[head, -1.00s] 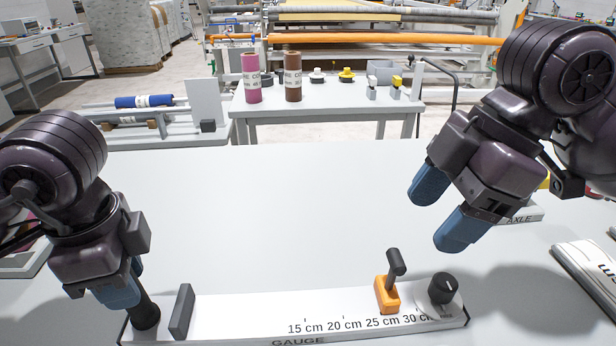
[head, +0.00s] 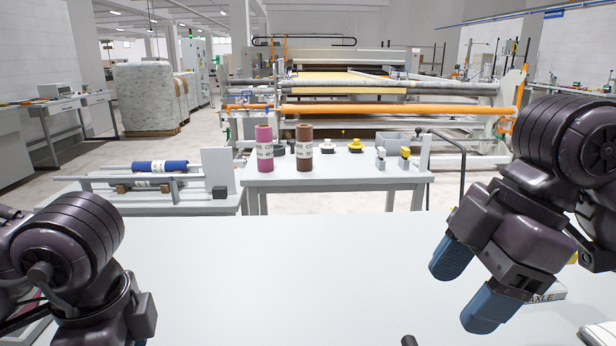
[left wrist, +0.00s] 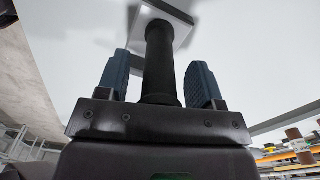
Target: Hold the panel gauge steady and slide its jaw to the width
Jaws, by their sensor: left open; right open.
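The panel gauge lies almost wholly below the head view; only the dark tip of its jaw's handle (head: 408,341) shows at the bottom edge. In the left wrist view, the gauge's black post (left wrist: 160,65) stands between the two blue fingers of my open left gripper (left wrist: 159,58), with a gap on each side. The gauge's pale end (left wrist: 170,15) shows at the post's far end. The fingers of my left gripper are out of the head view. My right gripper (head: 470,286) is open and empty above the table's right side. The width marks are hidden.
The white table (head: 300,270) is clear in its middle. An axle-labelled block (head: 546,294) lies at right behind my right gripper. Beyond stand a side table (head: 340,177) with a pink roll (head: 264,150) and a brown roll (head: 304,150), and a rack with a blue roll (head: 160,166).

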